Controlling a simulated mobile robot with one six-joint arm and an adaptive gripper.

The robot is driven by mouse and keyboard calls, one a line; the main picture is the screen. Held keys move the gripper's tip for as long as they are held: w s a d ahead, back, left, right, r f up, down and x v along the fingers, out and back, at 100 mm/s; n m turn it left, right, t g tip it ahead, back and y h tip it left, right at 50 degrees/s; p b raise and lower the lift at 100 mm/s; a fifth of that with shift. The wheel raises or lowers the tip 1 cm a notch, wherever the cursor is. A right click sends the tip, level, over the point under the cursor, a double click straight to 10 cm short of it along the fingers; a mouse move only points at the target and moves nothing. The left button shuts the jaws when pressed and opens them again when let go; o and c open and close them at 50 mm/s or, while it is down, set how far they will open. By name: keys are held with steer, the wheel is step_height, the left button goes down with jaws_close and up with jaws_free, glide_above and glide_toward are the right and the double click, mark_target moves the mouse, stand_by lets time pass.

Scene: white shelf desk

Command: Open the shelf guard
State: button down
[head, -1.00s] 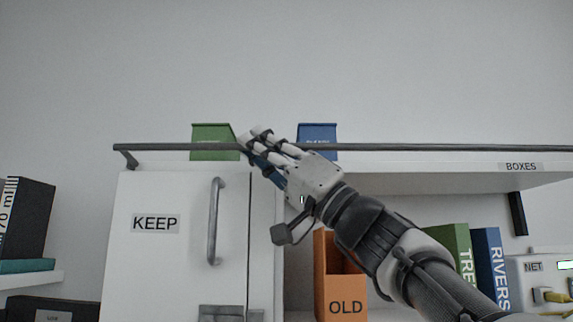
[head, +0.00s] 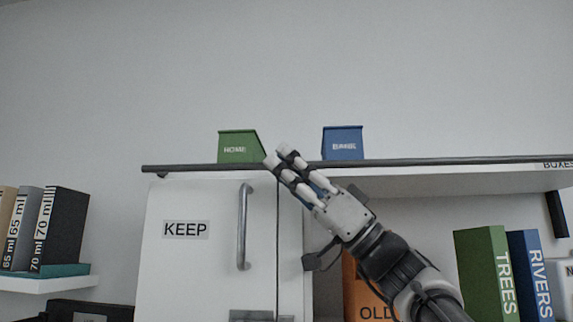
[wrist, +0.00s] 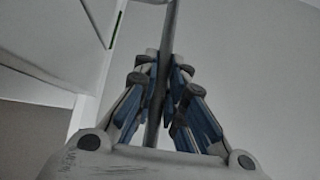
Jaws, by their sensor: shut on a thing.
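The shelf guard is a long dark grey bar (head: 440,162) running along the front of the upper shelf. In the head view it now lies level with the bottoms of the boxes, leaving their fronts uncovered. My gripper (head: 280,160) is shut on the bar, left of its visible middle, reaching up from the lower right. In the wrist view the bar (wrist: 157,100) runs lengthwise between the fingers of my gripper (wrist: 167,68). The fingers hide part of the bar.
A green box (head: 240,147) and a blue box (head: 343,143) stand on the shelf. Below are a KEEP door (head: 200,265) with a vertical handle (head: 243,227), an orange OLD holder (head: 360,285) and books (head: 485,270). The air above the shelf is clear.

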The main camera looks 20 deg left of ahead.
steer(key=c, duration=1.7)
jaws_free()
steer(key=shift+o, duration=0.2)
steer(key=v, duration=1.2)
